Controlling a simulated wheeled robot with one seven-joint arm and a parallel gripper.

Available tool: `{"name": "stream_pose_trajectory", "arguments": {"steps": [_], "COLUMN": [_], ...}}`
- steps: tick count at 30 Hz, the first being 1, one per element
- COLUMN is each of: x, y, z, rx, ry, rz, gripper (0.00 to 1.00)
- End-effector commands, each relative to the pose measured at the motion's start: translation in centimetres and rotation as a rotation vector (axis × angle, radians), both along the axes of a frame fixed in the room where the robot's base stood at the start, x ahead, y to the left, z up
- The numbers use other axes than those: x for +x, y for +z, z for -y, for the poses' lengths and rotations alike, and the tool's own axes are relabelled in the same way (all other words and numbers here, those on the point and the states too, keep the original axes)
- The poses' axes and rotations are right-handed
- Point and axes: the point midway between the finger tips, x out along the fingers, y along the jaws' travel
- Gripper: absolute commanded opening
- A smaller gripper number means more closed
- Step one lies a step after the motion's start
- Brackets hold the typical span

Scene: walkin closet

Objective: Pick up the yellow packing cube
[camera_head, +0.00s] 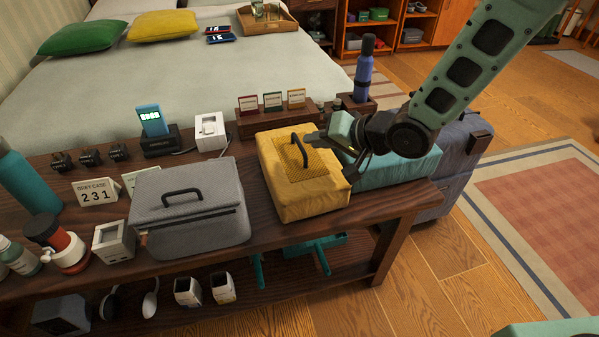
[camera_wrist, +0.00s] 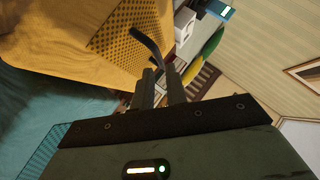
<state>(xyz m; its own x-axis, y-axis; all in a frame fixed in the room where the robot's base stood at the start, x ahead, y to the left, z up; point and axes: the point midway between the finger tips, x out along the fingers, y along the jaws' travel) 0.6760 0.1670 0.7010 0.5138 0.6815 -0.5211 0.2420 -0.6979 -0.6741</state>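The yellow packing cube (camera_head: 317,194) lies on the wooden bench, with a mesh panel and a dark loop handle (camera_head: 300,150) on top. My gripper (camera_head: 312,137) is above the cube at its right side, pointing left, with its tips close to the handle. In the wrist view the two dark fingers (camera_wrist: 161,72) stand a small gap apart, and the handle (camera_wrist: 147,42) shows at their tips. I cannot tell whether they touch it. The cube (camera_wrist: 80,35) fills the upper left of that view and rests on the bench.
A grey packing cube (camera_head: 190,212) sits to the left and a teal cube (camera_head: 397,168) close on the right, under my arm. A card holder (camera_head: 275,122) and a blue bottle (camera_head: 363,72) stand behind. A grey-blue suitcase (camera_head: 455,165) stands at the bench's right end.

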Motion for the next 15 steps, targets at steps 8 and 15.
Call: {"name": "stream_pose_trajectory", "arguments": {"steps": [8,15], "x": [1.1,2.7], "y": [-1.5,-3.2], "z": [-1.6,-3.7], "rx": [0.000,0.000], "ry": [0.001,0.000], "rz": [0.001,0.000], "gripper": [0.14,0.14]}}
